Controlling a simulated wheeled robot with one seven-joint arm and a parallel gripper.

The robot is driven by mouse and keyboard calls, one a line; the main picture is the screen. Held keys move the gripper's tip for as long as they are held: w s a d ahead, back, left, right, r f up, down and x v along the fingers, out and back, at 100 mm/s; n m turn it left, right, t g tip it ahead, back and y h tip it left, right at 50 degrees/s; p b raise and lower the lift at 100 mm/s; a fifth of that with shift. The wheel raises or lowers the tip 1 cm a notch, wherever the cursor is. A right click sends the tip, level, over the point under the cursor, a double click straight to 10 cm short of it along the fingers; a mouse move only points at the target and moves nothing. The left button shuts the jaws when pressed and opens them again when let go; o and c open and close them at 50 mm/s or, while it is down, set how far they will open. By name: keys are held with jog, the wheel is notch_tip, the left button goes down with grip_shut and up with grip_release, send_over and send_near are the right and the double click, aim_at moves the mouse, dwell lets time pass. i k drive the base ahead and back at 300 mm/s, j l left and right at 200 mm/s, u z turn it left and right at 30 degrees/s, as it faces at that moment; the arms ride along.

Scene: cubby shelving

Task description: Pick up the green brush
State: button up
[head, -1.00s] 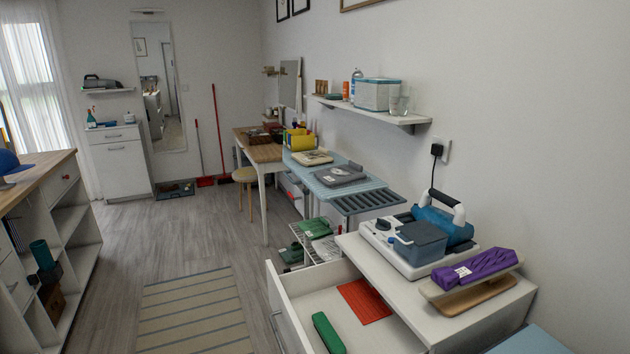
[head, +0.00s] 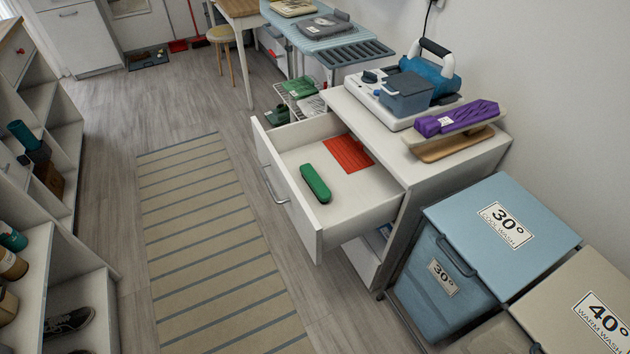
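The green brush (head: 315,183) is a long, rounded green object. It lies in the open drawer (head: 348,201) of the white cabinet, near the drawer's front wall. A flat red mat (head: 347,154) lies farther back in the same drawer, apart from the brush. My gripper is not in view.
The cabinet top holds a white machine with a blue bin (head: 405,93) and a purple bag on a small board (head: 457,118). Blue and beige laundry bins (head: 455,270) stand at right. Cubby shelving (head: 50,180) lines the left. A striped rug (head: 205,235) covers the clear floor between.

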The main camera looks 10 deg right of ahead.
aim_at(321, 191)
jog(key=i+j+u, duration=0.1)
jog(key=i+u, duration=0.95)
